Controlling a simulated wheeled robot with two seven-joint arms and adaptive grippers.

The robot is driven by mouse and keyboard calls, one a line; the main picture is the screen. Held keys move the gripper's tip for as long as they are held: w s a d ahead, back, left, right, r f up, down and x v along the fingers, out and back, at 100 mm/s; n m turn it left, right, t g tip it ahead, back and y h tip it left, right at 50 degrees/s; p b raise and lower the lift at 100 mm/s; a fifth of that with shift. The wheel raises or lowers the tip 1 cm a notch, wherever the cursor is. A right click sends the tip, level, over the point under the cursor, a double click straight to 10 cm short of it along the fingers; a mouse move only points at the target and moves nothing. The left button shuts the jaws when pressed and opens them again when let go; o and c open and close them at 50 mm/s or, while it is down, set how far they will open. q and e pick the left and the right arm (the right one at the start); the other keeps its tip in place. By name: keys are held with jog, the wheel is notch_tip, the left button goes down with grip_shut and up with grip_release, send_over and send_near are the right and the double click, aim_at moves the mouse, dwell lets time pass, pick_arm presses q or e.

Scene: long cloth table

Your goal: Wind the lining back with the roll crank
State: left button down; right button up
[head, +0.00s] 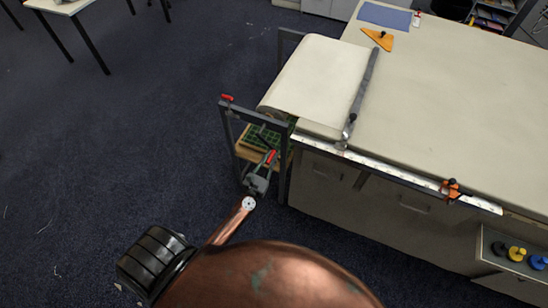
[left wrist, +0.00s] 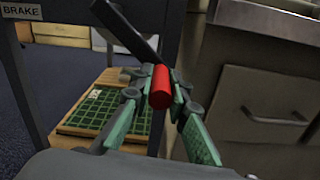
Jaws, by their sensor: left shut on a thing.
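The roll crank has a red handle (left wrist: 160,87) and a dark crank arm (left wrist: 128,30), seen in the left wrist view. My left gripper (left wrist: 159,92) is shut around the red handle, with a green-padded finger on each side. In the head view my left gripper (head: 263,172) is at the roll stand (head: 254,115), beside the table's left end, and the red handle (head: 271,157) shows at its tips. The cream lining (head: 322,80) lies over the table's left end and curves down over the edge. The roll itself is not clearly seen. My right gripper is out of view.
A metal bar (head: 363,88) lies along the lining's right edge. A red brake lever (head: 227,97) tops the stand's left corner. A green grid mat (left wrist: 95,110) lies on a wooden shelf behind the crank. Drawers (left wrist: 260,105) stand close to the right.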

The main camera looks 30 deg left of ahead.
pick_arm(q)
jog(key=r+n, duration=0.1)
jog(key=d+r+n+p, duration=0.1)
jog(key=shift+w+d+r+n, duration=0.15)
jog(key=shift+n, duration=0.15)
jog(key=shift+d+r+n+p, duration=0.2)
jog(key=shift+r+n+p, duration=0.25)
jog(key=shift+n, duration=0.2)
jog(key=shift+d+r+n+p, duration=0.2)
jog(key=shift+r+n+p, duration=0.15)
jog(key=shift+r+n, duration=0.25)
jog(key=shift+f, duration=0.1)
jog(key=c, duration=1.8)
grip_release()
jog(key=shift+c, duration=0.2)
jog(key=s+d, duration=0.1)
jog(key=s, duration=1.1)
jog(key=shift+d, duration=0.4)
